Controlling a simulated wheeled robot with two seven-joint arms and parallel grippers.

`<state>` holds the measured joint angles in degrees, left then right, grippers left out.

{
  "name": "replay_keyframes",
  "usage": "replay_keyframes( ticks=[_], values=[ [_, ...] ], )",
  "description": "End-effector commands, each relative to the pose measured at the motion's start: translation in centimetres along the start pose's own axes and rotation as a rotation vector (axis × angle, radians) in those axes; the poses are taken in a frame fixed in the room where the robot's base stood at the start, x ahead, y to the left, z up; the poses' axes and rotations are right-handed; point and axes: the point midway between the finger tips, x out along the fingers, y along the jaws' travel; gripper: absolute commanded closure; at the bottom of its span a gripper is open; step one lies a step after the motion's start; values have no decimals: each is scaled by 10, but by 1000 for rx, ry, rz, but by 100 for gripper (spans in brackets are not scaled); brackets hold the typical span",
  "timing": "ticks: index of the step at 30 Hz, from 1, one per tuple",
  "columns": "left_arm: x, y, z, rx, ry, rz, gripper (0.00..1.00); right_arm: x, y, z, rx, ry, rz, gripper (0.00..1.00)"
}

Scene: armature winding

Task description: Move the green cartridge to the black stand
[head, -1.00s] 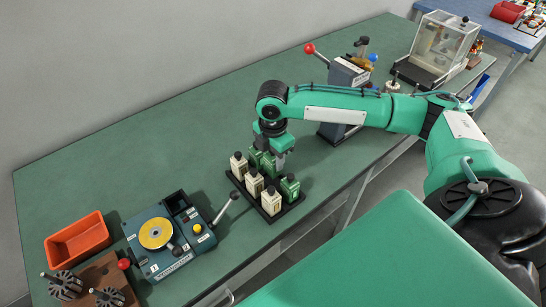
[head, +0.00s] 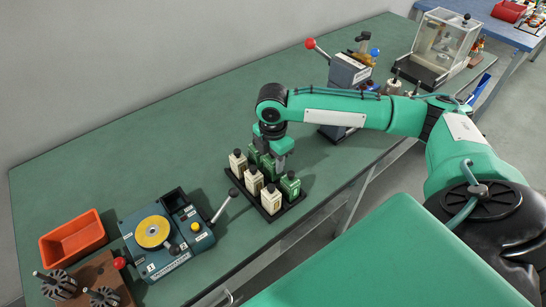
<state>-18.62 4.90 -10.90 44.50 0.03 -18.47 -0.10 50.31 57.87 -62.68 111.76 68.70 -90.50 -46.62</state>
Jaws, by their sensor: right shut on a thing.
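A black tray (head: 297,204) near the table's front edge holds cream cartridges (head: 271,200) and green cartridges. One green cartridge (head: 290,185) stands upright at the right end of the tray. Another green cartridge (head: 268,164) stands further back, partly hidden under my right gripper. My right gripper (head: 279,161) points down over the back of the tray and is shut on this green cartridge, which still looks level with the others. I cannot tell which black item is the stand; a black base (head: 418,73) lies at the far right. My left gripper is out of view.
A blue device with a yellow disc (head: 153,232) and lever, an orange bin (head: 72,238) and a brown block with dark rotors (head: 102,275) are at left. A grey machine (head: 348,72) with a red-knobbed lever stands behind my arm.

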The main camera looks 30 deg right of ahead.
Motion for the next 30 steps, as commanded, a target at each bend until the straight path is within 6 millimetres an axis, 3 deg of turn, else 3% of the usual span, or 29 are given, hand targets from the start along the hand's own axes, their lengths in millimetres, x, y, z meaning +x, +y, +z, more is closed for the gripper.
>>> replay_keyframes(
  ticks=[30],
  values=[
    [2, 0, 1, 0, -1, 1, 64, 19, 0, 0, -1, 1, 1, 86]
  ],
)
